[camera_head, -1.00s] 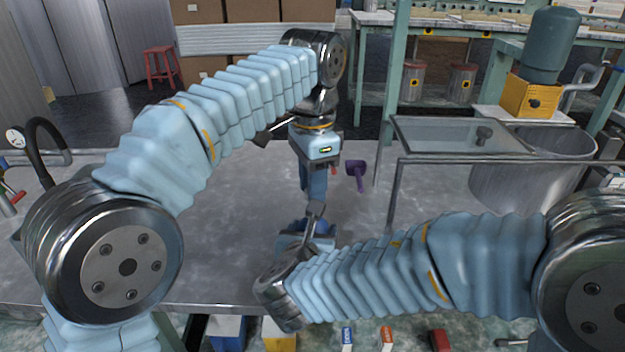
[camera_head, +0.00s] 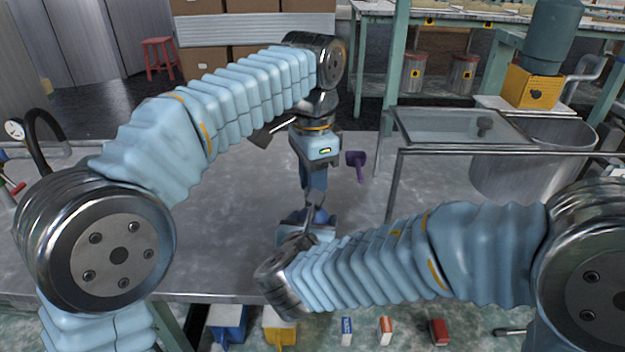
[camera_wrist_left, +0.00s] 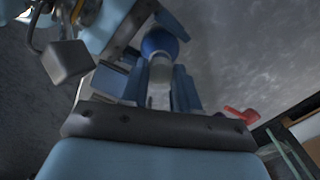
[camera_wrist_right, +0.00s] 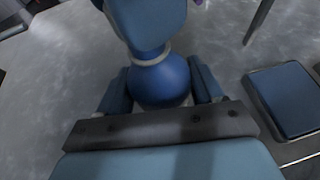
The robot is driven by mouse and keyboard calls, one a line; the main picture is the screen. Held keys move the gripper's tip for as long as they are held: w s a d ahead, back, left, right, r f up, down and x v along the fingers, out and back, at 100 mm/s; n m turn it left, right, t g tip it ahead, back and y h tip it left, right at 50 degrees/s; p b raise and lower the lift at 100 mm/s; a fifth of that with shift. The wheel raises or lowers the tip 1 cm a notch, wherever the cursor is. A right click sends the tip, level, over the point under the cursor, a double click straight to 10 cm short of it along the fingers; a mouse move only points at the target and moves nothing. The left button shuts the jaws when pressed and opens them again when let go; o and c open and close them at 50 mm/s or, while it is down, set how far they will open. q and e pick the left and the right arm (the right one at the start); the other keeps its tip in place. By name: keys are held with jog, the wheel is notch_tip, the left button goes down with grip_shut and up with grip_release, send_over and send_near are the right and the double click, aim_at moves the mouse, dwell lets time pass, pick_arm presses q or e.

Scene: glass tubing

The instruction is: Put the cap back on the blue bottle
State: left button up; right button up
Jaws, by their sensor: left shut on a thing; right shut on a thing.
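The blue bottle (camera_wrist_right: 160,82) has a round body and sits between the fingers of my right gripper (camera_head: 318,214), which is shut on it. The bottle's blue top also shows in the left wrist view (camera_wrist_left: 160,42). My left gripper (camera_head: 315,184) points down just above the bottle in the head view. It is shut on a pale, translucent piece, the cap (camera_wrist_left: 160,76), which lines up with the bottle in the left wrist view. A pale ring (camera_wrist_right: 152,60) shows at the bottle's top under my left gripper. I cannot tell whether cap and bottle touch.
A purple tool-like object (camera_head: 357,163) is right of my left gripper on the grey metal table (camera_head: 235,215). A red piece (camera_wrist_left: 241,115) shows in the left wrist view. A glass-topped frame (camera_head: 455,127) stands at the right.

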pick_arm(q)
jog(key=shift+f, duration=0.55)
jog(key=m, duration=0.5)
jog(key=shift+w, duration=0.1)
jog(key=m, duration=1.5)
jog(key=shift+f, duration=0.1)
jog(key=m, duration=0.3)
jog(key=shift+m, duration=0.3)
jog(key=m, duration=0.7)
